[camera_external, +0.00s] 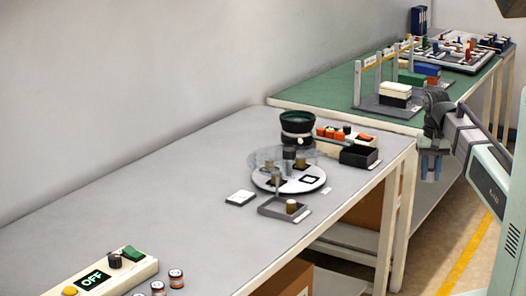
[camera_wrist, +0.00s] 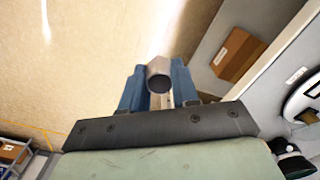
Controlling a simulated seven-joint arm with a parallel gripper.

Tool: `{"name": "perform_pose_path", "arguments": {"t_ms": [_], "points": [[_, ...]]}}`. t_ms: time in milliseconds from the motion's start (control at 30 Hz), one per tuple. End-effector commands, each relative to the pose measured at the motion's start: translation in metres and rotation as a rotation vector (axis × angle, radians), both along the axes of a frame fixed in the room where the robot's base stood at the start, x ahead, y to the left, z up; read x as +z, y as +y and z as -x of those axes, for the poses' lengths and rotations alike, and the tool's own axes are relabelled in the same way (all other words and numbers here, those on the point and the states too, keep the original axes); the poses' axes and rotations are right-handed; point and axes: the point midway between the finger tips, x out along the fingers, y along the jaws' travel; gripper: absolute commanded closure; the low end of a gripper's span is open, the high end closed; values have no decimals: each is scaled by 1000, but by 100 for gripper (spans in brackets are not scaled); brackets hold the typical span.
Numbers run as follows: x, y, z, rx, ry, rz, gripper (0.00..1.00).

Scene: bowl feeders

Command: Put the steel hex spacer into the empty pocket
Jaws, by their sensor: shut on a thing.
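My gripper (camera_external: 431,172) hangs in the air at the right, beyond the table's edge, with blue fingers pointing down. In the wrist view its blue fingers (camera_wrist: 158,92) are shut on a grey metal piece (camera_wrist: 159,72) with a rounded, dark end. It looks like the steel spacer, but I cannot make out hex sides. The round white dial (camera_external: 288,188) stands on the grey table, well left of my gripper. It carries dark and white square pockets and several small upright parts; a dark-framed square (camera_external: 310,180) looks empty. A clear cover hides part of the dial's back.
A black-green bowl (camera_external: 298,125) stands behind the dial, with a black box (camera_external: 359,156) to its right. A grey tray (camera_external: 270,208) with a brown cylinder (camera_external: 291,206) is in front. A control box (camera_external: 95,275) reads OFF. The table's left middle is clear.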

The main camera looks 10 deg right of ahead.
Motion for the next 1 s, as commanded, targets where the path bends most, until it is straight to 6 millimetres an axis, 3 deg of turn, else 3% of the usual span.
{"name": "perform_pose_path", "arguments": {"t_ms": [133, 200, 300, 667, 1000], "points": [[47, 22, -27, 0, -4, 0, 100], [67, 45, -38, 23, -3, 0, 100], [77, 78, -46, 67, 0, 0, 100], [77, 204, -70, 246, 1, 1, 100], [59, 342, -91, 440, 2, 1, 100]]}}
